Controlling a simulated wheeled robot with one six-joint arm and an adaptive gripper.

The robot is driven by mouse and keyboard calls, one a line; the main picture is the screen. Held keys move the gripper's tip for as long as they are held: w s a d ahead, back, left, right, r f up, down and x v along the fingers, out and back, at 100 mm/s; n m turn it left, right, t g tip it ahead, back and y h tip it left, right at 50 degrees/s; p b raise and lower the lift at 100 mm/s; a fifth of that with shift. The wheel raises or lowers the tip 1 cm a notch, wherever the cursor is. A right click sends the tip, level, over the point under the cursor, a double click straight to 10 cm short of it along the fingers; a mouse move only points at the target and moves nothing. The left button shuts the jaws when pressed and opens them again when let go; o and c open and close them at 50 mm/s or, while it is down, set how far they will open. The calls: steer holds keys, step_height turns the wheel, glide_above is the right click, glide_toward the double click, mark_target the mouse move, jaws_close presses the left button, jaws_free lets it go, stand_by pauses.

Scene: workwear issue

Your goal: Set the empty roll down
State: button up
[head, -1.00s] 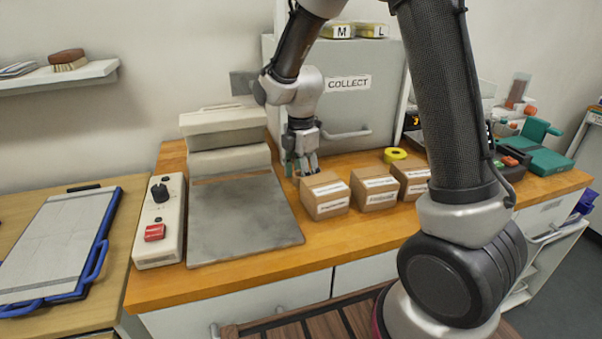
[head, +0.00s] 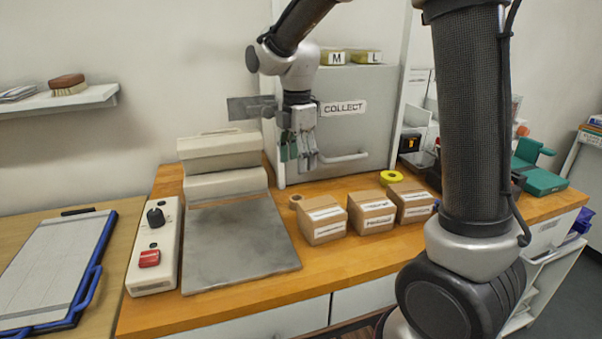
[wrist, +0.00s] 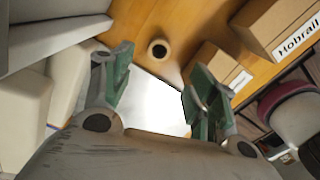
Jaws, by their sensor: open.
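The empty roll, a small brown cardboard ring (head: 295,201), stands on the wooden bench just left of the leftmost carton. In the wrist view the roll (wrist: 158,49) shows its dark round hole, with bare wood around it. My gripper (head: 303,165) is above the roll, in front of the grey collect cabinet. In the wrist view my gripper (wrist: 160,78) has its green-padded fingers apart, with nothing between them. The roll lies beyond the fingertips, clear of both fingers.
Several brown cartons (head: 322,232) stand in a row right of the roll, and a yellow tape roll (head: 391,177) lies behind them. A press with a grey plate (head: 240,245) is to the left. The collect cabinet (head: 345,115) rises behind.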

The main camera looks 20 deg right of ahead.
steer(key=s+d+r+m+t, duration=0.2)
steer(key=s+d+r+m, duration=0.65)
steer(key=s+m, duration=0.2)
steer(key=s+d+f+m+t, duration=0.1)
steer(key=s+d+m+t, duration=0.1)
steer(key=s+d+m, duration=0.4)
steer(key=s+m, duration=0.5)
steer(key=s, duration=0.2)
steer(key=shift+s+d+f, duration=0.15)
steer(key=shift+s+d, duration=0.05)
steer(key=shift+s, duration=0.1)
